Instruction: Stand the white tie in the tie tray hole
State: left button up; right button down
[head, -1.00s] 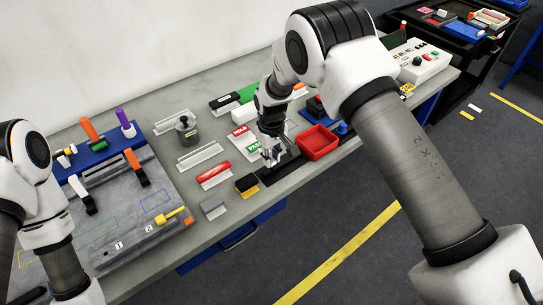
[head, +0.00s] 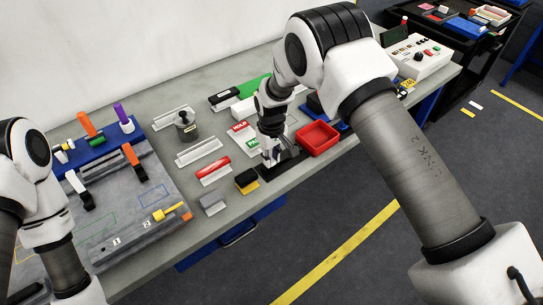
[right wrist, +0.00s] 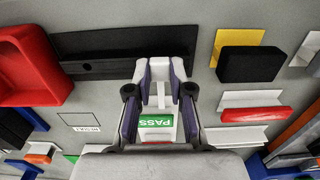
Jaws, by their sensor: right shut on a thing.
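My right gripper (head: 272,158) points down over a long black strip (head: 268,174), which looks like the tie tray, in the head view. In the right wrist view its fingertips (right wrist: 162,72) close on a small white piece (right wrist: 161,68), which looks like the white tie. The strip (right wrist: 108,44) runs beneath the fingers there, with a small round hole (right wrist: 87,67) to the left of them. I cannot tell whether the white piece touches the strip. My left arm shows at the left edge of the head view, with its gripper out of the picture.
A red bin (head: 318,138) stands just right of my right gripper. A black-and-yellow block (head: 247,181) and a red piece on a white holder (head: 213,170) stand to its left. A green PASS label (right wrist: 155,123) lies behind it. A grey board (head: 130,205) fills the table's left.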

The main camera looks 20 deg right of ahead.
jog(key=shift+f, duration=0.15)
jog(key=c, duration=1)
grip_release()
jog(key=shift+o, duration=0.2)
notch_tip(320, 180, up, 12)
